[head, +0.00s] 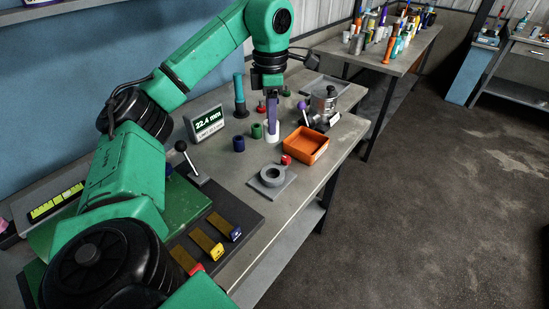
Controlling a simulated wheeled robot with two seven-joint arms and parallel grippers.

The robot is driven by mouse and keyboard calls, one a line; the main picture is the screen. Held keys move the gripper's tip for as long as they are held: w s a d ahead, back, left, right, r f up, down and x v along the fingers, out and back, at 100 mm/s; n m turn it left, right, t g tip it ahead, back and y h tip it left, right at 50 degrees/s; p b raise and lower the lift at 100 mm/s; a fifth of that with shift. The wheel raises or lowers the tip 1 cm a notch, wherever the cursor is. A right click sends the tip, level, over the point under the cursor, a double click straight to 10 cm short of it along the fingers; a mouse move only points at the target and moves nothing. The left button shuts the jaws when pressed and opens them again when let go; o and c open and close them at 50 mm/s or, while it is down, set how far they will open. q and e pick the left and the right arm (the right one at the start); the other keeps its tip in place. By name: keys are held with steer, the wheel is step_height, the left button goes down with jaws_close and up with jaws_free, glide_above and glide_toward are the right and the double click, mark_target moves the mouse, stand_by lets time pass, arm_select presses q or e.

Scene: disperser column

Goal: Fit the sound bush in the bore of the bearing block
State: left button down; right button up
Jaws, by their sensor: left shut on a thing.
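The bearing block (288,185) is a grey square plate with a raised round ring and a dark bore, lying on the bench. My left gripper (272,122) points down over the bench, behind the block and left of the orange tray. It is shut on a pale, whitish bush (272,137), whose lower part shows below the fingers. I cannot tell whether the bush touches the bench. A blue bush (238,144) and a green bush (256,132) stand to its left. Which bush is sound cannot be told by eye. My right gripper is out of view.
An orange tray (306,146) stands right of the gripper, with a small red piece (286,160) at its near corner. A display (206,123) reads 22.4 mm.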

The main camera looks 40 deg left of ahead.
arm_select(q)
step_height(320, 180, down, 15)
steer(key=shift+r+b, duration=0.2)
steer(key=shift+b, duration=0.7)
steer(key=shift+w+f, duration=0.2)
steer(key=shift+f, duration=0.15)
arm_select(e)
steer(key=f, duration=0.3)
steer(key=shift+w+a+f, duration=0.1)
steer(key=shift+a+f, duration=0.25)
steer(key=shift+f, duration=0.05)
arm_select(q)
steer(key=shift+f, duration=0.1)
steer(key=shift+c, duration=2.4)
jaws_free()
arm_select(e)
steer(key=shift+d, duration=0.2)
arm_select(q)
step_height(320, 180, up, 12)
steer(key=p, duration=0.1)
steer(key=shift+r, duration=0.2)
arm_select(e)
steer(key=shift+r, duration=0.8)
